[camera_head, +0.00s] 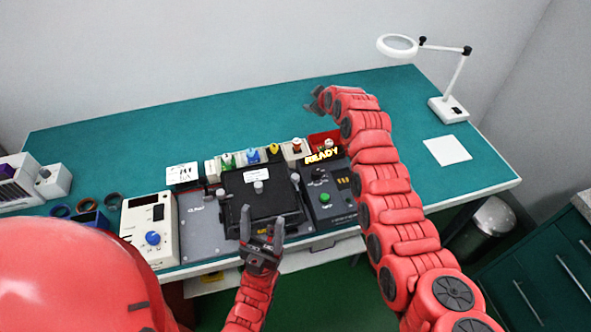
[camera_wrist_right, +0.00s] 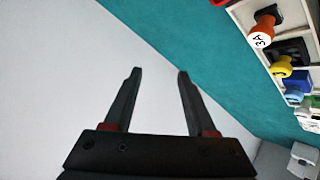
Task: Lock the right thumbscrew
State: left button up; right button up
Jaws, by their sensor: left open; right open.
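A black fixture box (camera_head: 243,203) with a white label stands at the front middle of the table in the head view. A grey knob (camera_head: 295,178), which looks like the right thumbscrew, sits at its right edge. Similar grey knobs show at its middle (camera_head: 259,187) and left side (camera_head: 220,192). I cannot tell whether the right one is locked. My left gripper (camera_head: 262,228) is open and empty in front of the box. My right gripper (camera_head: 313,100) is open and high behind the box, far from the knob; its empty fingers show in the right wrist view (camera_wrist_right: 152,100).
A row of coloured plugs lies behind the box; an orange one marked 3A (camera_wrist_right: 262,32) shows in the right wrist view. A panel with a green button (camera_head: 324,198) is right of the box, a white meter (camera_head: 140,222) left. A lamp (camera_head: 447,108) stands back right.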

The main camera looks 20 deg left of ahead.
jog(key=s+a+r+n+g+h, duration=0.25)
jog(key=s+r+n+g, duration=0.2)
jog(key=s, duration=0.45)
notch_tip(320, 180, up, 6)
jog(key=n+g+h, duration=0.4)
send_over(295, 176)
jog(key=shift+m, duration=0.25)
notch_tip(295, 176, down, 16)
jog(key=p, duration=0.6)
jog(key=shift+f, duration=0.6)
jog(key=shift+c, duration=0.2)
grip_shut()
